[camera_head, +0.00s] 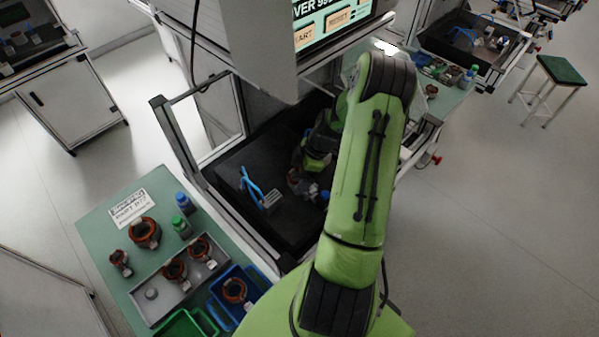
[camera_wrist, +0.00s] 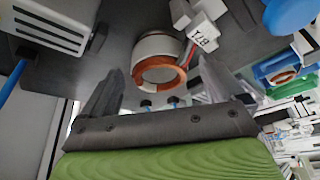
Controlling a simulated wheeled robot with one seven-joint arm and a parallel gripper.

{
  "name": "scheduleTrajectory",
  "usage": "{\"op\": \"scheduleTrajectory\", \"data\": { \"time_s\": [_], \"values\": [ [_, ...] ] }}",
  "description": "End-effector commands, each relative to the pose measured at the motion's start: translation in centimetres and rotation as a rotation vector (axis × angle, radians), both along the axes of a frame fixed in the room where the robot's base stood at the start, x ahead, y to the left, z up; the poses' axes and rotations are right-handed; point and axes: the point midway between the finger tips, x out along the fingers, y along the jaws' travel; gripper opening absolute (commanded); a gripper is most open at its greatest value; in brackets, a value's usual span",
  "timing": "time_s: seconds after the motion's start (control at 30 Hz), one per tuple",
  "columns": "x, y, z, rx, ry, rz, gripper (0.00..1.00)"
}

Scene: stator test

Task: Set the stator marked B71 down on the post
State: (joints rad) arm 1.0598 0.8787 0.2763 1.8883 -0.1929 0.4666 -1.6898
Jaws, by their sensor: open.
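The stator marked B71 (camera_wrist: 158,62), a pale ring with an orange-brown copper winding, is in the wrist view against the dark bench floor. Its white tag (camera_wrist: 203,38) shows B71 upside down, with a red lead beside it. In the head view the stator (camera_head: 294,179) is inside the dark test booth, partly hidden by my arm. My gripper (camera_wrist: 155,92) is open and empty, its two grey fingers apart with the stator between and beyond their tips. The post is not clearly visible; I cannot tell whether the stator sits on it.
A grey block with a blue hose (camera_head: 270,199) stands left of the stator in the booth (camera_head: 240,165). Outside, a green table (camera_head: 100,222) holds a grey tray (camera_head: 160,305) of stators, a blue bin (camera_head: 255,285), a green bin (camera_head: 180,324) and bottles (camera_head: 182,226).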

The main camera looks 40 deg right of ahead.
Motion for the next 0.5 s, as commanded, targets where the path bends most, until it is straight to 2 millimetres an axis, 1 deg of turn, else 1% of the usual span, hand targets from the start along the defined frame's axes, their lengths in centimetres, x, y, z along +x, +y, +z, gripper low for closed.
{"op": "scheduleTrajectory", "data": {
  "time_s": [0.07,0.17,0.27,0.5],
  "values": [
    [-0.1,-0.1,0.2,-0.001,0.000,0.000,0.95],
    [-0.4,-0.7,1.5,-0.005,-0.001,-0.003,0.95],
    [-1.0,-1.5,3.9,-0.007,-0.003,-0.003,0.95],
    [-2.6,-3.5,10.3,-0.006,-0.003,-0.003,0.95]
  ]
}}
